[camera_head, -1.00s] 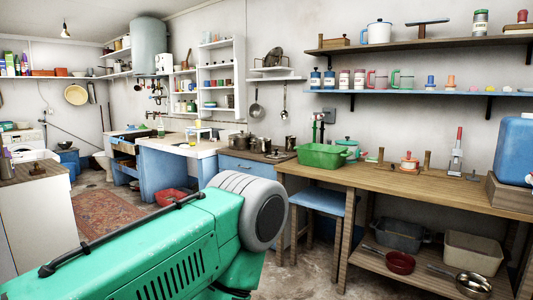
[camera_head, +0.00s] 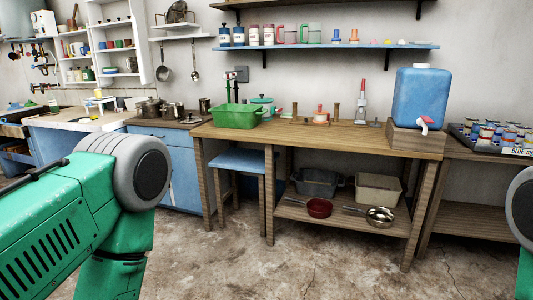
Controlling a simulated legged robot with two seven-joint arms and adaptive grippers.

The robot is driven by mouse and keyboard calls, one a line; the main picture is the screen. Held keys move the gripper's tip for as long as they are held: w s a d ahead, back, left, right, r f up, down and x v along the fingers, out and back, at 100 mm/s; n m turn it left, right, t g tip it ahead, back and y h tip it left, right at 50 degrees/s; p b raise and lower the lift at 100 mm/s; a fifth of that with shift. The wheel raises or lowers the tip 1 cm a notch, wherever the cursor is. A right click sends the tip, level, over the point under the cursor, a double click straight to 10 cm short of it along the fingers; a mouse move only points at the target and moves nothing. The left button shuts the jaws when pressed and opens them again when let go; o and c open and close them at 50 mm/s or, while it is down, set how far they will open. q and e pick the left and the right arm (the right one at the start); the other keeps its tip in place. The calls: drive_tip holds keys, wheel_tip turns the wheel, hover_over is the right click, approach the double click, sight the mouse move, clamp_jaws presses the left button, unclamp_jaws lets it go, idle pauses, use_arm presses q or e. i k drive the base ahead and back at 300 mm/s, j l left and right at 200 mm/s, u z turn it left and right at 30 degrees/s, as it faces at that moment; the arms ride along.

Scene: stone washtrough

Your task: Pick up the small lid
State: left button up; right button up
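No separate small lid can be made out for sure at this distance. On the wooden workbench (camera_head: 360,140) stands a small teal pot (camera_head: 263,106) whose top looks like a lid with a knob. To its right is a small white and orange pot-like item (camera_head: 320,117), also with a knob-like top, between wooden pegs. My green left arm fills the lower left of the view, and part of my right arm shows at the right edge. Neither gripper is in view. Both arms appear well in front of the bench.
A green basin (camera_head: 237,117) stands at the bench's left end. A blue water container (camera_head: 421,96) on a wooden block stands at its right end. A blue stool (camera_head: 238,160) is tucked at the left. Bins and pans sit on the lower shelf (camera_head: 345,219). The floor in front is clear.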

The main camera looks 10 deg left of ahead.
sight(193, 119)
drive_tip(key=i+j+u, duration=0.55)
drive_tip(key=i, duration=0.35)
drive_tip(key=i+j+u, duration=0.15)
drive_tip(key=i+u, duration=0.15)
drive_tip(key=i, duration=0.15)
drive_tip(key=i+u, duration=0.25)
drive_tip(key=i, duration=0.25)
